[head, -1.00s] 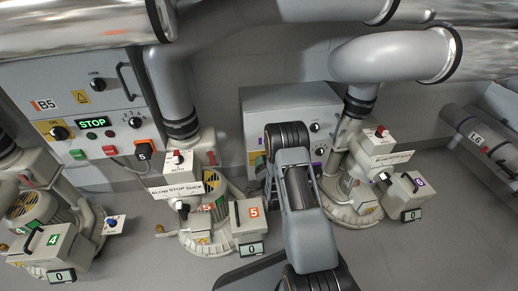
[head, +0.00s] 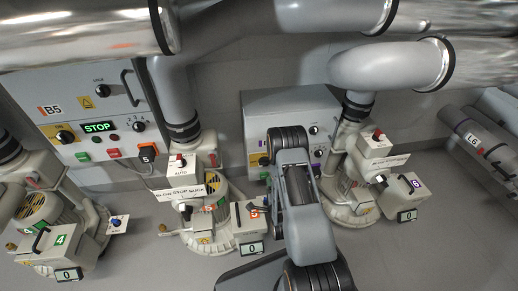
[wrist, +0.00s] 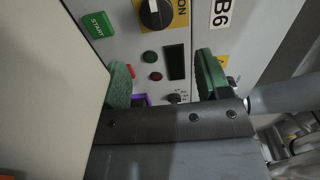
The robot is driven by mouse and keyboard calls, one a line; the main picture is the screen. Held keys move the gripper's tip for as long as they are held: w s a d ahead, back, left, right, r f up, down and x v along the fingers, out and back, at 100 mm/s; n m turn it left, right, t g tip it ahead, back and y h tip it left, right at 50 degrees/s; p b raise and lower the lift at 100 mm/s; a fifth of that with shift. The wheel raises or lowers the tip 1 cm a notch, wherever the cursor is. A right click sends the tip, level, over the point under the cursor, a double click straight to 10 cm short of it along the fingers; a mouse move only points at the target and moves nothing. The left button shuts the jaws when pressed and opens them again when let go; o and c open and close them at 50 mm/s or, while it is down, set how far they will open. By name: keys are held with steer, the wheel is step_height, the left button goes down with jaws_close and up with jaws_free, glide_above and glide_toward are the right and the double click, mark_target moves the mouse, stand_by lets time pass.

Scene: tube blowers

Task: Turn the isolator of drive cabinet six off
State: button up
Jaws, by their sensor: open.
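Drive cabinet six (head: 290,100) is the grey box behind my arm in the head view, partly hidden by it. In the wrist view its panel (wrist: 135,50) carries the label B6. Its isolator, a black rotary knob (wrist: 155,14) on a yellow plate marked ON, is cut by the top edge. I cannot tell its setting for sure. My gripper (wrist: 163,78) is open and empty, with a green-padded finger on each side, short of the knob and in front of the panel. In the head view my arm hides most of the gripper.
In the wrist view a green START button (wrist: 97,25), a dark display (wrist: 175,62) and small buttons share the panel. A large pale surface fills the left side, close to my gripper. Blower five's box (head: 250,218) and blower six (head: 350,195) flank my arm. Cabinet B5 (head: 75,105) stands left.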

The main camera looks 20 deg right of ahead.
steer(key=w+a+r+n+g+y+p, duration=0.1)
steer(key=w+r+n+g+p, duration=0.1)
steer(key=r+n+g, duration=0.3)
steer(key=w+a+r+n+g+y+p, duration=0.1)
steer(key=w+a+r+n+p, duration=0.15)
steer(key=r, duration=0.45)
steer(key=s+a+r+n+g+p, duration=0.1)
steer(key=s+a+r+n+g, duration=0.1)
steer(key=s+r+n, duration=0.2)
steer(key=s+a+r+n+g+y+p, duration=0.1)
steer(key=s+r+n+g, duration=0.2)
steer(key=r, duration=0.7)
steer(key=shift+s+a+r+n+g, duration=0.35)
steer(key=shift+s+n, duration=0.4)
steer(key=shift+s, duration=0.3)
steer(key=shift+f, duration=0.1)
